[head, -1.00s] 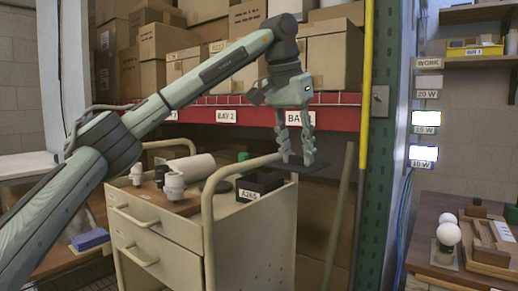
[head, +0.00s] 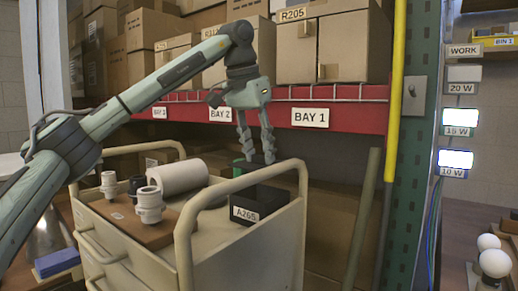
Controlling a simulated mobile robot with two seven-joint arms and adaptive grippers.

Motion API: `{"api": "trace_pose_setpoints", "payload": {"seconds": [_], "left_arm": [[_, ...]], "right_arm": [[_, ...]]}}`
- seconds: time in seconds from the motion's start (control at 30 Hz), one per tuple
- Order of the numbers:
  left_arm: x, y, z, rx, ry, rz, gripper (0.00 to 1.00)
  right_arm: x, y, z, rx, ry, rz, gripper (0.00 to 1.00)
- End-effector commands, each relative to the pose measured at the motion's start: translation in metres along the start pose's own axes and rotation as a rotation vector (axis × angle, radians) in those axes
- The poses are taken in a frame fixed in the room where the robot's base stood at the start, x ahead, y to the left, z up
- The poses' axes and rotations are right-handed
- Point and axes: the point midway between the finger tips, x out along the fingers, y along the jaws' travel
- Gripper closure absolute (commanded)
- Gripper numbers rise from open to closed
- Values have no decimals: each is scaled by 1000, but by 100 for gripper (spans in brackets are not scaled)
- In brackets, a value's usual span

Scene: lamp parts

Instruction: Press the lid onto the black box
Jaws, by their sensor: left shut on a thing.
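The black box (head: 268,202) stands on the top of a cream cart, near its right end, with a white label reading A265 on its front. My left gripper (head: 256,161) is above the box, pointing down. It is shut on the dark flat lid (head: 246,167), which is held roughly level over the box. A gap seems to show between the lid and the box, but its exact height and alignment are hard to tell. My right gripper is not in view.
The cart's raised handle rail (head: 240,180) runs close around the box. On the cart's left, white fittings (head: 150,205) stand on a brown board (head: 132,222), near a white cylinder (head: 178,177). A red shelf beam (head: 365,117) and cartons are behind.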

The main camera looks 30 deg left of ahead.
Motion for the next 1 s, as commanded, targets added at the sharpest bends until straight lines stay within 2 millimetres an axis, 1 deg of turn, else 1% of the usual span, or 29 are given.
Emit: {"api": "trace_pose_setpoints", "payload": {"seconds": [0.03, 0.1, 0.23, 0.47, 0.6, 0.77, 1.0], "left_arm": [[3, 0, 1, 0, -2, 0, 88], [7, 0, 2, -1, -3, 0, 88], [17, 0, 5, -1, -4, 0, 88], [36, -1, 11, -2, -4, 0, 88], [44, -1, 14, -2, -3, 0, 88], [49, -1, 16, -2, -3, 0, 88], [50, 0, 16, -2, -3, 0, 88]], "right_arm": [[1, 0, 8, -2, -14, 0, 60], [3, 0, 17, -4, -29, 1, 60], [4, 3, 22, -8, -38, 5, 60], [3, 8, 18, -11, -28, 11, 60], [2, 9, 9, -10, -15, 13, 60], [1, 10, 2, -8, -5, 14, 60], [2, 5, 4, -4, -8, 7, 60]]}}
